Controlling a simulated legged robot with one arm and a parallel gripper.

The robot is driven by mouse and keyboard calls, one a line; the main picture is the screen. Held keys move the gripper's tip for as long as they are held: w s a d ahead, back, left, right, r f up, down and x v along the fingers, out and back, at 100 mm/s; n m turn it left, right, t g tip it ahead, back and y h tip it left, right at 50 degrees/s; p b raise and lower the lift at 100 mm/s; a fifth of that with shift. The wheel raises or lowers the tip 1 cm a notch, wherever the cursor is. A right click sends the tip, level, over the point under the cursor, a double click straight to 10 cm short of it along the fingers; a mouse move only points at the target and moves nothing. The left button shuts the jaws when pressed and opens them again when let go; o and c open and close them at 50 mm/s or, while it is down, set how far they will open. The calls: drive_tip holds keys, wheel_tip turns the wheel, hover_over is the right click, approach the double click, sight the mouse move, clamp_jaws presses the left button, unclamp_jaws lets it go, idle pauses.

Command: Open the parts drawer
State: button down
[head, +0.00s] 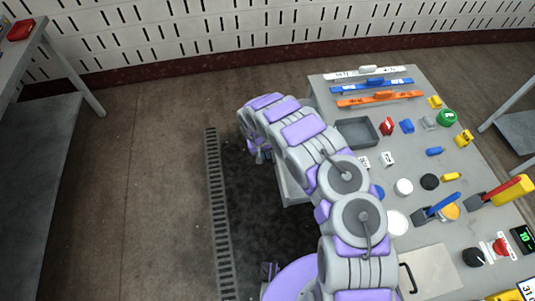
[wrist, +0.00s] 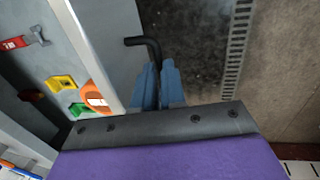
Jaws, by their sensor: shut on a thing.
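The parts drawer (wrist: 112,42) stands out from the left side of the grey console (head: 325,95). In the head view a pale strip of the drawer (head: 290,188) shows beside my arm, which covers most of it. The wrist view shows small red, yellow, green and orange parts inside the drawer. A black bent handle (wrist: 137,41) sits at the drawer's outer front. My gripper (wrist: 158,72) has its blue fingers shut on this handle. In the head view my gripper (head: 258,153) is partly hidden behind my arm, low beside the console.
The console top carries coloured sliders, a grey tray (head: 357,132), buttons, levers and loose small blocks. A floor grate (head: 214,200) runs left of the console, with open floor around it. A grey table (head: 30,150) stands at the far left.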

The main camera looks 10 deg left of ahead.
drive_tip(key=c, duration=1.5)
unclamp_jaws()
drive_tip(key=a+r, duration=0.1)
drive_tip(key=r, duration=0.4)
drive_tip(key=a+r+p, duration=0.1)
drive_tip(key=r, duration=0.5)
drive_tip(key=s+a+r+p, duration=0.1)
drive_tip(key=r, duration=0.5)
drive_tip(key=shift+a, duration=0.1)
